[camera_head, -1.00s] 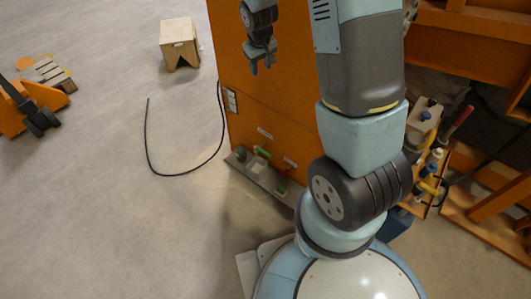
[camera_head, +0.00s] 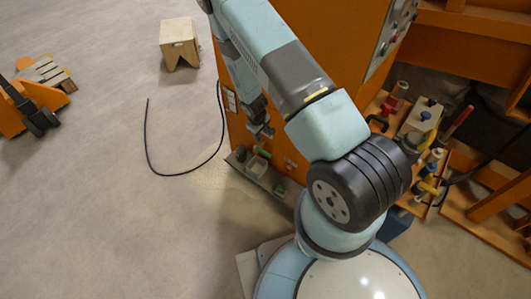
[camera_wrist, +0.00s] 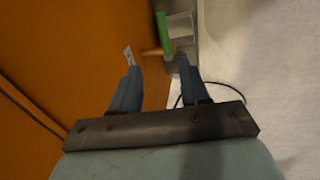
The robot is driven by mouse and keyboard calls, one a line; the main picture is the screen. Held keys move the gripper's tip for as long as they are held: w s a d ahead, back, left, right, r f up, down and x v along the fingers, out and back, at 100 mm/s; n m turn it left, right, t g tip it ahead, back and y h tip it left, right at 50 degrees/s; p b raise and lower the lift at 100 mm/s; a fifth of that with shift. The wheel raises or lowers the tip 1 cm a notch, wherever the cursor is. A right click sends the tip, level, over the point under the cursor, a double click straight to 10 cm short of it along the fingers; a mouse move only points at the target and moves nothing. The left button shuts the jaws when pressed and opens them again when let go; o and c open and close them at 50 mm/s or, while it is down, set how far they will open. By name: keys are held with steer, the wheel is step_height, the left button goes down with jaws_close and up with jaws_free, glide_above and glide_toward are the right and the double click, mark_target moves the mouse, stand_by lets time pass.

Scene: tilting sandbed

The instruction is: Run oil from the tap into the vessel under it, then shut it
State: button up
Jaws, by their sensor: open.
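The tap on the orange cabinet has a green lever handle (camera_wrist: 163,33) and a brass-coloured body (camera_wrist: 155,51). In the head view the green handle (camera_head: 262,152) shows just below my gripper (camera_head: 262,134). In the wrist view my gripper (camera_wrist: 157,66) is open, its two fingers pointing toward the tap, with nothing between them. The fingers look close to the tap but I cannot see contact. A small pale vessel (camera_head: 257,166) appears under the tap on a grey ledge (camera_head: 240,164). Its inside and any oil cannot be made out.
The orange cabinet (camera_head: 235,130) rises right behind the tap. A second fitting with a dark green part (camera_head: 280,189) sits farther right on the ledge. A black cable (camera_head: 147,140) lies on the floor at left. A wooden stool (camera_head: 179,42) stands at the back.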

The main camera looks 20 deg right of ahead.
mark_target(266, 153)
steer(key=f, duration=0.5)
steer(key=d+f, duration=0.1)
steer(key=f, duration=0.4)
steer(key=d+f, duration=0.1)
steer(key=f, duration=0.4)
steer(key=shift+w+d+f, duration=0.2)
steer(key=shift+w+f, duration=0.1)
steer(key=shift+f, duration=0.1)
steer(key=shift+c, duration=0.3)
jaws_close()
